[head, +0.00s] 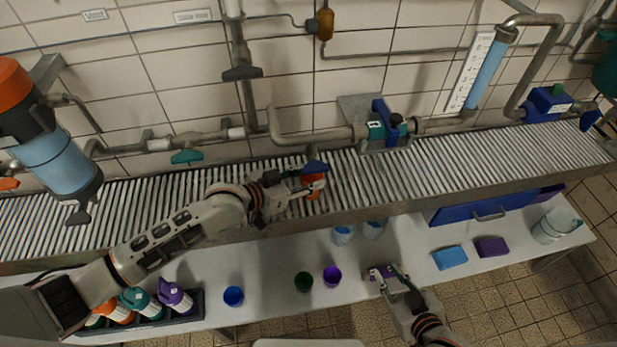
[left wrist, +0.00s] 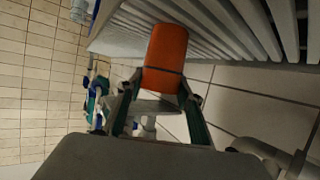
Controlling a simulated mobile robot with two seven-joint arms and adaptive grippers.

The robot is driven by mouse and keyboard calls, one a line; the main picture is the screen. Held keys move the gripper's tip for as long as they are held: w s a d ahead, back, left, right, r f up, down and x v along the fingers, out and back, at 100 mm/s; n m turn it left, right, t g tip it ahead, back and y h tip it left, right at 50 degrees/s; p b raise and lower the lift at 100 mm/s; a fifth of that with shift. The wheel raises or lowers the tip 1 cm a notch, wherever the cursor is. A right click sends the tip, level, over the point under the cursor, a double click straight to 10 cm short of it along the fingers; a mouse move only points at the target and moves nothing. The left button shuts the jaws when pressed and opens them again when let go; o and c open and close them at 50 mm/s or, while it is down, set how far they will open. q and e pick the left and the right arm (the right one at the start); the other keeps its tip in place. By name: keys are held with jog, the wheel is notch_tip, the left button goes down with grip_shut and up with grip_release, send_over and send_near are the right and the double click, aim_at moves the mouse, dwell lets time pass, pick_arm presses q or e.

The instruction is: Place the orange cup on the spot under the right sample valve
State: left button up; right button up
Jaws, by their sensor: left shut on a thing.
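In the left wrist view the cup (left wrist: 166,58) shows between the tips of the gripper's fingers (left wrist: 160,97), close to the slats. I cannot tell whether it touches them. A teal valve (head: 187,156) is on the pipe further left. My right gripper (head: 388,277) is above the white bench; its opening is unclear.
The slatted grating (head: 450,165) runs along the tiled wall. On the lower bench (head: 270,265) stand blue (head: 233,296), green (head: 303,282) and purple (head: 332,276) cups, a bottle rack (head: 199,312), sponges (head: 450,258) and a bucket (head: 552,228). Pipes and a blue-handled valve block (head: 383,130) stand behind the grating.

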pick_arm(q)
jog(key=o, duration=1)
jog(key=shift+o, duration=0.2)
jog(key=shift+s+a+r, duration=0.1)
jog(key=shift+a+r, duration=0.05)
jog(key=p+v, duration=0.1)
jog(key=v, duration=1.1)
jog(key=s+a+f+n+t+y, duration=0.1)
jog(key=s+a+f+n+y, duration=0.1)
jog(key=s+a+f, duration=0.3)
jog(key=s+a+f+n+t+y, duration=0.1)
jog(key=s+a+f+n+y, duration=0.2)
jog(key=s+f, duration=0.7)
jog(key=a+y, duration=0.2)
jog(key=a, duration=0.1)
jog(key=shift+f, duration=0.25)
jog(key=shift+s, duration=0.15)
